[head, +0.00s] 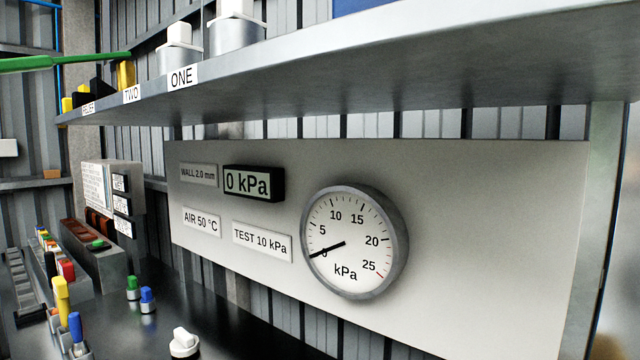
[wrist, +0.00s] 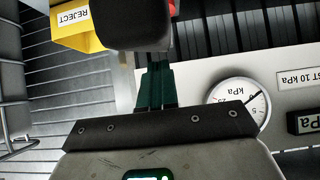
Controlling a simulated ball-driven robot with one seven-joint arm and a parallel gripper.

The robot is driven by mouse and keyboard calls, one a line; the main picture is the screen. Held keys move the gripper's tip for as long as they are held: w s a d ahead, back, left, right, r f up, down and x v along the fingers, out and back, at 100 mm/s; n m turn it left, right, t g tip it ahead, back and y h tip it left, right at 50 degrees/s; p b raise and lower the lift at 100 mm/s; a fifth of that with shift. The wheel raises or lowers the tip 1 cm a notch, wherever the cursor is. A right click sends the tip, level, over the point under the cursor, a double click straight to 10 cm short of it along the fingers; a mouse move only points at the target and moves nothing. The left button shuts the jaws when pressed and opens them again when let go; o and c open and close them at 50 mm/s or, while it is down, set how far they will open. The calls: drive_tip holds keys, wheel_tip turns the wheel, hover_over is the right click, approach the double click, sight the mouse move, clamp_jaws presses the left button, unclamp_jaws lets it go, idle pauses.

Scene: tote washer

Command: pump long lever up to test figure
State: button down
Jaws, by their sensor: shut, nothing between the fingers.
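A round dial gauge (head: 354,243) on the pale panel has its needle at 0 kPa. The digital display (head: 253,183) above it reads 0 kPa. A plate (head: 262,241) reads TEST 10 kPa. A long green bar (head: 65,62) enters from the left edge above the shelf; I cannot tell whether it is the long lever. My gripper (wrist: 157,70) shows only in the wrist view, with its dark green fingers together and empty. A dark rounded block (wrist: 130,24) overlaps the fingertip area; I cannot tell whether they touch. The gauge also shows there upside down (wrist: 238,102).
A grey shelf (head: 420,75) with parts labelled ONE and TWO overhangs the panel. Several coloured levers, including a yellow one (head: 62,300) and a blue one (head: 75,328), stand lower left. A white knob (head: 184,343) is on the dark bench. A yellow REJECT bin (wrist: 85,28) is in the wrist view.

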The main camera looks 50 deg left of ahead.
drive_tip(key=shift+f, duration=0.1)
wheel_tip(320, 180, down, 10)
drive_tip(key=b, duration=0.8)
idle(1.0)
drive_tip(key=shift+r, duration=0.2)
wheel_tip(320, 180, up, 10)
drive_tip(key=p, duration=0.8)
drive_tip(key=shift+f, duration=0.1)
idle(0.9)
